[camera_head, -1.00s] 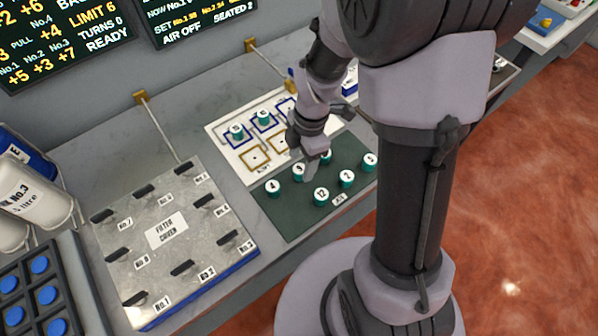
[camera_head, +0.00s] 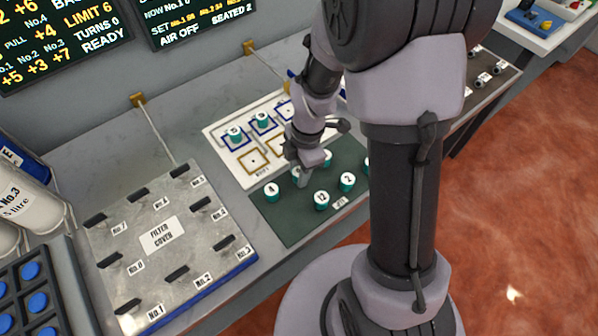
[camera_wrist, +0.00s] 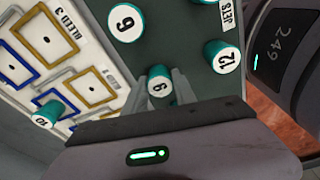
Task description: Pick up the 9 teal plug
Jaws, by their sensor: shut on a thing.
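My gripper (camera_head: 300,173) is low over the dark green plug mat (camera_head: 283,228). In the wrist view its two fingers (camera_wrist: 160,88) are closed around a teal plug with a white top marked 9 (camera_wrist: 158,82). In the head view the fingers largely hide this plug. I cannot tell whether it is clear of the mat. Plug 12 (camera_head: 321,199), plug 4 (camera_head: 272,191) and plug 2 (camera_head: 347,181) stand around the gripper.
A white board with blue and yellow outlined squares (camera_head: 238,172) lies behind the mat and carries teal plugs, one marked 10 (camera_wrist: 45,115). A grey filter cover (camera_head: 160,280) with several black latches lies to the left. Neighbouring plugs are close to the fingers.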

